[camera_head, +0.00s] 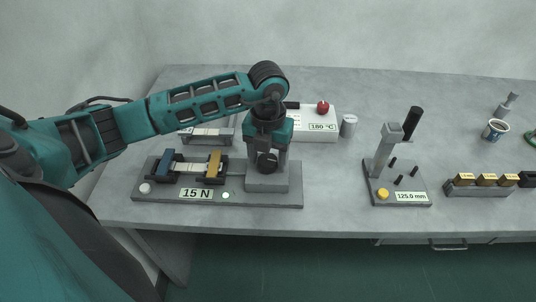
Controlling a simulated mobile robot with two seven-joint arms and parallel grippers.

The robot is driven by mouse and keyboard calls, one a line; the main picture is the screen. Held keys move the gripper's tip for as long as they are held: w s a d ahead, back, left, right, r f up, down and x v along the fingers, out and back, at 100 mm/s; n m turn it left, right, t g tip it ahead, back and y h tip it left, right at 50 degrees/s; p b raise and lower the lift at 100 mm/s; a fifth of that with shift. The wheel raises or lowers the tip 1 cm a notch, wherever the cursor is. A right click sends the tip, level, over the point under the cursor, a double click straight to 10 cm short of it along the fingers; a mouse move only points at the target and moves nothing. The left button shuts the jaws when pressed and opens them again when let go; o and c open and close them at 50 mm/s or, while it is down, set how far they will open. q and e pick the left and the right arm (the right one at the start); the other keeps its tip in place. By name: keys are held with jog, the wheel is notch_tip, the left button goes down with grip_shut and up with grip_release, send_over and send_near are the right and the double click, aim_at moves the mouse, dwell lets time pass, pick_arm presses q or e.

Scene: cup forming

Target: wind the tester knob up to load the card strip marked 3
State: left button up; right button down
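The tester (245,198) is a grey base with a label reading 15 N, a pale button and a lit greenish-white lamp. A pale strip (187,167) lies between its blue clamp (165,162) and its yellow clamp (214,163); no mark on the strip is legible. A dark round knob (266,162) sits on the grey block at the tester's right end. My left gripper (268,152) points down at this knob from above. Its fingers are small and partly hidden, so I cannot tell whether they grip the knob. My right gripper is not in view.
A white box (318,124) reading 180 °C with a red knob, and a grey cylinder (348,126), stand behind. A gauge stand (402,190) reading 125.0 mm stands to the right. Beyond it are a rack (464,190) of blocks and a cup (495,130). The table between tester and gauge is clear.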

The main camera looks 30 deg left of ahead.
pick_arm(q)
jog(key=c, duration=0.8)
jog(key=shift+m, duration=0.4)
jog(key=m+b, duration=0.2)
jog(key=m, duration=0.1)
jog(key=shift+m+b, duration=0.35)
jog(key=shift+m, duration=0.05)
jog(key=m+b, duration=0.2)
jog(key=m, duration=0.2)
jog(key=shift+d, duration=0.1)
jog(key=shift+m+b, duration=0.65)
jog(key=shift+m, duration=0.85)
jog(key=shift+r, duration=0.1)
